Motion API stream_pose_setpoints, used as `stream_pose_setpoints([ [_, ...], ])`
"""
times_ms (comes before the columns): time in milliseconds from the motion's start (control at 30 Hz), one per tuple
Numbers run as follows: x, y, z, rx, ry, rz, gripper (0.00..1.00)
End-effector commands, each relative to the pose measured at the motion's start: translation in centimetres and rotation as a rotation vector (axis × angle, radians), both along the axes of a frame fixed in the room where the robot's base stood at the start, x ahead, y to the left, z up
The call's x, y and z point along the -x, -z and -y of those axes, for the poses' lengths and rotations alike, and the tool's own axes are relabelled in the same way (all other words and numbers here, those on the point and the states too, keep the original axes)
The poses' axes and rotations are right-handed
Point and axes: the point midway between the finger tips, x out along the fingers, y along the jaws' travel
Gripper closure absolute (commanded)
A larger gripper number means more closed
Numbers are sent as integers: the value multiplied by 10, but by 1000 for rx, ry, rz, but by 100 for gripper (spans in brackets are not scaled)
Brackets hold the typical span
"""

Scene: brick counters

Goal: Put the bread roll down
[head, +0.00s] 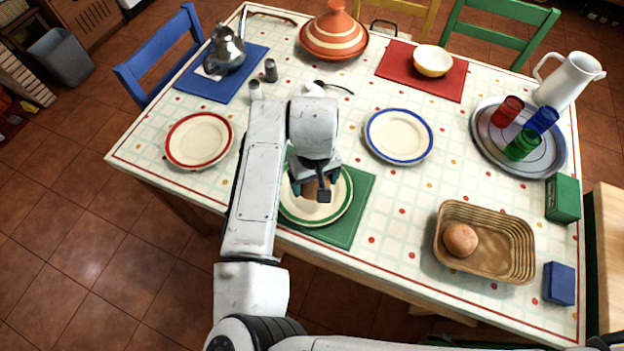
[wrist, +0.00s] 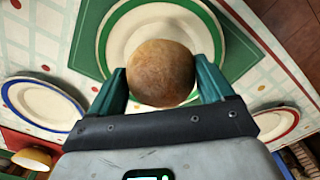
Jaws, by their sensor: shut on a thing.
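My gripper (wrist: 161,88) is shut on a round brown bread roll (wrist: 160,72), with a green finger on either side of it. In the head view my gripper (head: 312,183) is over the green-rimmed plate (head: 338,208), and the arm hides most of the held roll. The plate lies on a green placemat (head: 352,226) at the table's near edge. In the wrist view the roll appears in front of the green-rimmed plate (wrist: 113,42). I cannot tell whether the roll touches the plate. Another roll (head: 460,240) lies in a wicker basket (head: 514,262) to the right.
A blue-rimmed plate (head: 399,135) lies to the right and a red-rimmed plate (head: 198,140) to the left. A tray (head: 480,128) holds coloured glasses beside a white pitcher (head: 568,82). A kettle (head: 225,50) and a tagine (head: 333,35) stand at the back. Clear tablecloth lies right of the green placemat.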

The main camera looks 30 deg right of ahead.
Motion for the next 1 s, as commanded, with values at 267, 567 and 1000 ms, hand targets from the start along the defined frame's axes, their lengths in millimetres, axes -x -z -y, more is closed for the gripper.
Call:
stream_pose_setpoints([
  [267,-18,23,6,0,0,-1,48],
  [567,-22,56,8,0,0,-1,48],
  [1000,-22,62,8,1,0,0,18],
])
